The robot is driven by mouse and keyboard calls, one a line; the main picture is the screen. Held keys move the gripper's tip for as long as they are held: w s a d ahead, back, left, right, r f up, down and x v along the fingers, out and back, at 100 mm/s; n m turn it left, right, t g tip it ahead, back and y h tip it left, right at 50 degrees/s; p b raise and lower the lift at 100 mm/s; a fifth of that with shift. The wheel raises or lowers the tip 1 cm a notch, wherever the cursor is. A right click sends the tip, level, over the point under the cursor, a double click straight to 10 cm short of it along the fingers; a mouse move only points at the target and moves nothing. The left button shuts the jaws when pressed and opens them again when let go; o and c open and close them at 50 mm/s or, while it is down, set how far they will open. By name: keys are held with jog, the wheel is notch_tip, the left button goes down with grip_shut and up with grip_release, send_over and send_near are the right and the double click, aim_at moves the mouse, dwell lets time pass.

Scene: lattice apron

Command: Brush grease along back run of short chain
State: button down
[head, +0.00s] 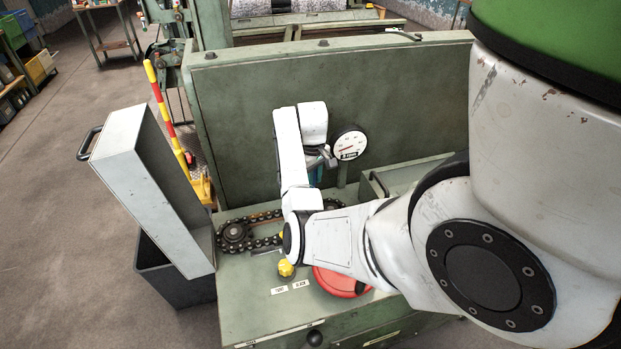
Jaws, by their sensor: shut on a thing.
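The short chain (264,242) is a dark loop lying on the green machine top, around a sprocket (235,233) at its left end. My forearm and wrist hide its right part, though a bit of it shows beyond the wrist. My gripper (319,166) is above and behind the chain, in front of the upright green panel, mostly hidden by my wrist. It is shut on a narrow teal thing, apparently the brush (317,176). I cannot see the bristles, or whether they touch the chain. No grease can be made out.
A tilted grey guard cover (158,190) stands open at left. A round gauge (348,143) is just right of my gripper. The green panel (240,125) closes off the back. A yellow knob (286,268) and red disc (338,281) sit in front, with a grey tray (395,178) at right.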

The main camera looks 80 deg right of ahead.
jog(key=w+a, duration=0.4)
jog(key=w, duration=0.6)
jog(key=w+a, duration=0.4)
jog(key=w, duration=0.5)
jog(key=shift+w+a+f, duration=0.15)
jog(key=shift+w, duration=0.2)
dwell(1.5)
jog(key=shift+r, duration=3)
jog(key=shift+r, duration=0.15)
jog(key=shift+r, duration=1.35)
